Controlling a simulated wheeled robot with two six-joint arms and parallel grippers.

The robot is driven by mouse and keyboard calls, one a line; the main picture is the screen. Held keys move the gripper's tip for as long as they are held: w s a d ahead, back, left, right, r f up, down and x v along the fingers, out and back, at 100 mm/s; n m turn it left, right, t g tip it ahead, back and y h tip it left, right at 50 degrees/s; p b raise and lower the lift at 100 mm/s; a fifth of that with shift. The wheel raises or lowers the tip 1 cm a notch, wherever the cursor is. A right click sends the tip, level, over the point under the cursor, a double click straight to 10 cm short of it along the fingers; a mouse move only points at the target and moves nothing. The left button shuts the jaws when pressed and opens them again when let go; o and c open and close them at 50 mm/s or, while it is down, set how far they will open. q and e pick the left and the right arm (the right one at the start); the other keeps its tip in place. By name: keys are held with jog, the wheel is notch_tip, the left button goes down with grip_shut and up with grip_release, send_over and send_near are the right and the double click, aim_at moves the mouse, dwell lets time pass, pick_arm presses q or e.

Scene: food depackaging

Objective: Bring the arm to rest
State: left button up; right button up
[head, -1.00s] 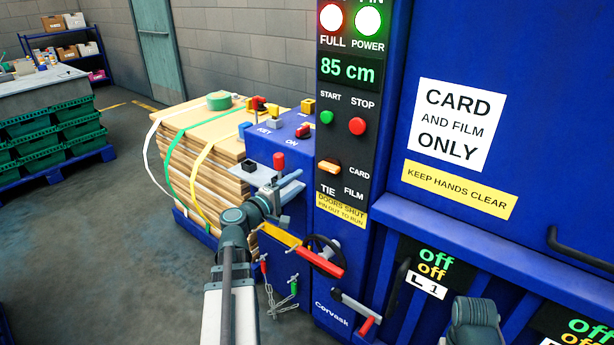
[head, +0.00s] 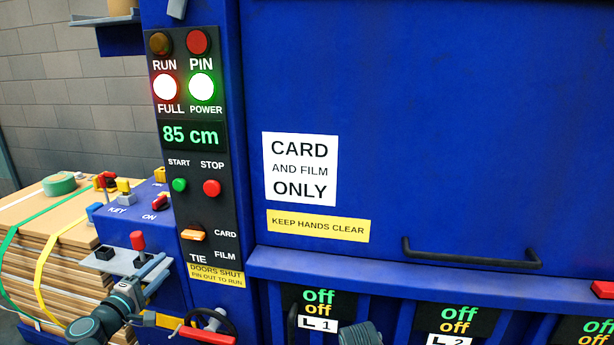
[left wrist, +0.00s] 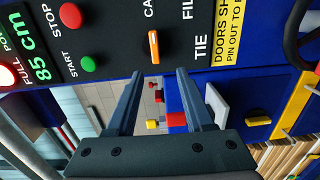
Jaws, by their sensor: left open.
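My left gripper (head: 152,268) is low at the left of the head view, in front of the blue machine's control side. Its jaws are open, with nothing seen between them. In the left wrist view the two fingers (left wrist: 158,78) stand apart, pointing towards the control panel (left wrist: 110,40). A red-knobbed lever (head: 138,240) appears just behind the fingers in the head view; I cannot tell whether they touch anything.
The blue machine (head: 420,120) fills most of the view. Its panel (head: 190,160) reads 85 cm, with FULL and POWER lit. A strapped cardboard stack (head: 50,260) stands at left.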

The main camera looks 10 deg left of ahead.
pick_arm(q)
jog(key=d+f+m+g+h+p, duration=0.1)
jog(key=d+f+m+g+h, duration=0.15)
jog(key=d, duration=0.65)
jog(key=d+f+m+g+h+p, duration=0.1)
jog(key=d+f+m+g, duration=0.25)
jog(key=d, duration=0.45)
jog(key=d+f+m+g+h+p, duration=0.1)
jog(key=d+f+m+g+h, duration=0.2)
jog(key=d, duration=0.6)
jog(key=s+d+f+m+g+y+p, duration=0.3)
jog(key=s+d+f+m+g+y, duration=0.2)
jog(key=s+d, duration=0.8)
jog(key=s+m+g+y, duration=0.1)
jog(key=m+g+y, duration=0.2)
jog(key=m+y, duration=0.2)
jog(key=shift+s+f+m+g+p, duration=0.15)
jog(key=shift+s+m+g+p, duration=0.2)
jog(key=shift+m, duration=0.35)
